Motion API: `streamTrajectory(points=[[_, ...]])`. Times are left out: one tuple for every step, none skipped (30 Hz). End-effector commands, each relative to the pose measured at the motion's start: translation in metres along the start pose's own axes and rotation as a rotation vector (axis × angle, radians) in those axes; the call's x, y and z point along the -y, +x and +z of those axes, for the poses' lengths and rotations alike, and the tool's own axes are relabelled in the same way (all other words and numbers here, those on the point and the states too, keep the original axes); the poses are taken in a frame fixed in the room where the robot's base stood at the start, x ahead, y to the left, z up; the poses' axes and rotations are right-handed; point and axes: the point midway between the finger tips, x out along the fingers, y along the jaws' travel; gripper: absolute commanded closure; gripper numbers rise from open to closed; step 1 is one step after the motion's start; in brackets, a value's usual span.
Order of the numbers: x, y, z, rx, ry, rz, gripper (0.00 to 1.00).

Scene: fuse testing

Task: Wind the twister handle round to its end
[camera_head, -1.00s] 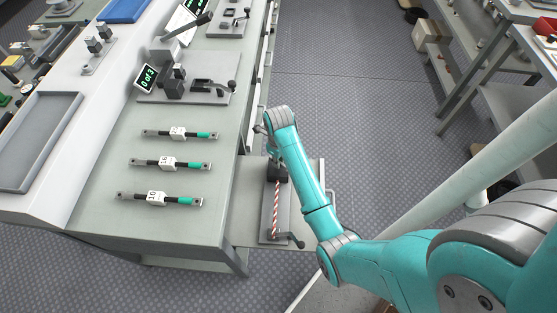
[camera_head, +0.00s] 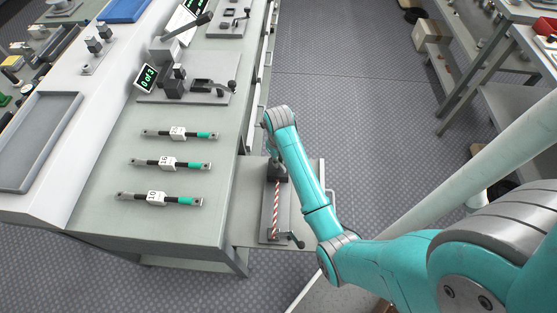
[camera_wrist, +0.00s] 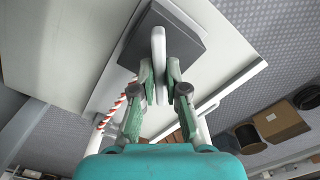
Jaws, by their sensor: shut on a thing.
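The twister stands on a low side shelf in the head view. It has a long grey base plate (camera_head: 268,225), a red-and-white striped cord (camera_head: 276,205) and a dark block (camera_head: 278,175) at its far end. The cord also shows in the wrist view (camera_wrist: 112,110), left of my fingers. In the wrist view my gripper (camera_wrist: 160,72) is shut on a pale, rounded upright handle (camera_wrist: 158,42) in front of the dark block (camera_wrist: 175,22). In the head view my forearm mostly hides the gripper and the handle.
A small crank (camera_head: 296,240) sits at the plate's near end. Several fuses lie on the bench to the left, among them the one marked 10 (camera_head: 158,198). A display (camera_head: 147,77) reads "0 of 3". Open floor (camera_head: 340,100) lies beyond my arm.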

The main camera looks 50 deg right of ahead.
Motion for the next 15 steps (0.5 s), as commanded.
streamTrajectory(points=[[0.0001, -0.0003, 0.0005, 0.001, 0.0, 0.0, 1.0], [0.0002, -0.0003, 0.0005, 0.001, 0.0, 0.0, 1.0], [0.0002, -0.0003, 0.0005, 0.001, 0.0, 0.0, 1.0], [0.0002, -0.0003, 0.0005, 0.001, 0.0, 0.0, 0.83], [0.0002, -0.0004, 0.0005, 0.001, 0.0, 0.0, 0.75], [0.0002, -0.0003, 0.0004, 0.001, 0.0, 0.0, 0.65], [0.0002, -0.0003, 0.0004, 0.001, 0.0, 0.0, 0.62], [0.0002, -0.0003, 0.0004, 0.001, -0.001, 0.0, 0.62], [0.0001, -0.0003, 0.0003, 0.001, -0.001, 0.0, 0.62], [0.0001, -0.0002, 0.0003, 0.001, -0.001, 0.0, 0.62], [0.0001, -0.0002, 0.0002, 0.001, -0.001, 0.0, 0.62], [0.0001, -0.0002, 0.0002, 0.001, -0.001, 0.0, 0.62], [0.0001, -0.0002, 0.0002, 0.001, -0.001, 0.0, 0.62], [0.0001, -0.0001, 0.0002, 0.001, -0.001, 0.0, 0.62], [0.0001, -0.0001, 0.0001, 0.0, -0.002, 0.0, 0.62]])
